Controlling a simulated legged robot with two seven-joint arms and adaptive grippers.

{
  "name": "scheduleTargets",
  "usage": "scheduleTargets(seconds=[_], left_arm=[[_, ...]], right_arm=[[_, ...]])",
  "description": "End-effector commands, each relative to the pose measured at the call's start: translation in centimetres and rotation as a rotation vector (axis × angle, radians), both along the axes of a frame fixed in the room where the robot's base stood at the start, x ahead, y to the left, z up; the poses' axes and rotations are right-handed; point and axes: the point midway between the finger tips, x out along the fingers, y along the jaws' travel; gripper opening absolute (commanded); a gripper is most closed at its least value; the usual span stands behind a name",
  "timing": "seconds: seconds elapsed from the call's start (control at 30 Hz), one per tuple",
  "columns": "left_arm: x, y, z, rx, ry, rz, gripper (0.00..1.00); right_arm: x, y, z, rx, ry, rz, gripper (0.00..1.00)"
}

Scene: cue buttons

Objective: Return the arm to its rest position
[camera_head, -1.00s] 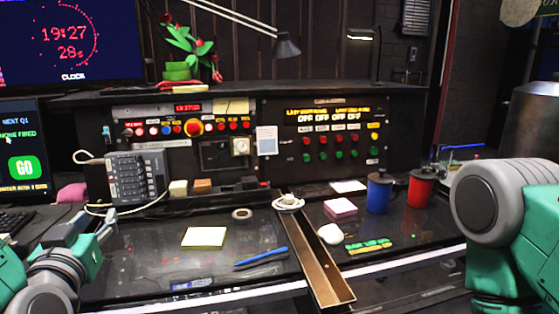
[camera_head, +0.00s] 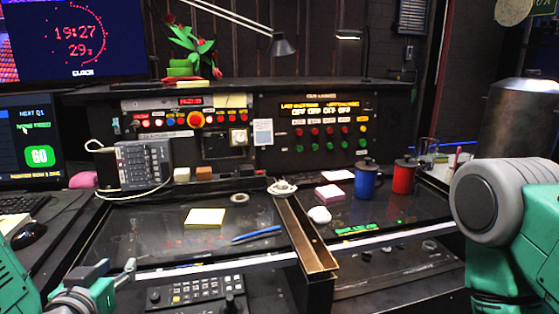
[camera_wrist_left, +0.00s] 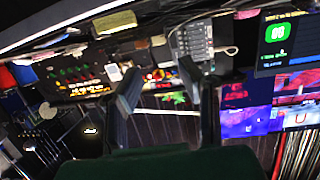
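My left arm comes in at the lower left of the head view. Its gripper (camera_head: 112,270) hangs in front of the desk's front edge, its two fingers apart with nothing between them. In the left wrist view the two dark fingers (camera_wrist_left: 160,80) also stand apart and empty, with the control panels seen upside down beyond them. My right arm (camera_head: 495,215) shows at the right edge of the head view as a grey and green joint. Its gripper is out of the picture.
The dark desk (camera_head: 150,235) carries a yellow notepad (camera_head: 205,218), a blue pen (camera_head: 256,234), a blue mug (camera_head: 366,182) and a red mug (camera_head: 403,178). A button panel (camera_head: 325,130) stands behind. A lower keypad unit (camera_head: 195,292) sits right of my left gripper.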

Motion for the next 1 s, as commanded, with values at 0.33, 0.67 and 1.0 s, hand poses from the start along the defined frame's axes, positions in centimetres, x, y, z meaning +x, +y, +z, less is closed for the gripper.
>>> scheduleTargets(seconds=[0.33, 0.67, 1.0], left_arm=[[-7.4, -2.3, -15.3, -0.042, 0.489, -0.116, 0.33], [-23.6, -1.9, -27.9, -0.058, 1.121, -0.145, 0.33], [-27.4, -1.5, -29.3, -0.054, 1.254, -0.132, 0.33]], right_arm=[[-0.1, 0.0, 0.0, 0.0, 0.001, 0.0, 0.4], [-0.1, 0.0, 0.0, 0.0, 0.001, 0.0, 0.4], [-0.1, 0.0, 0.0, 0.0, 0.001, 0.0, 0.4]])
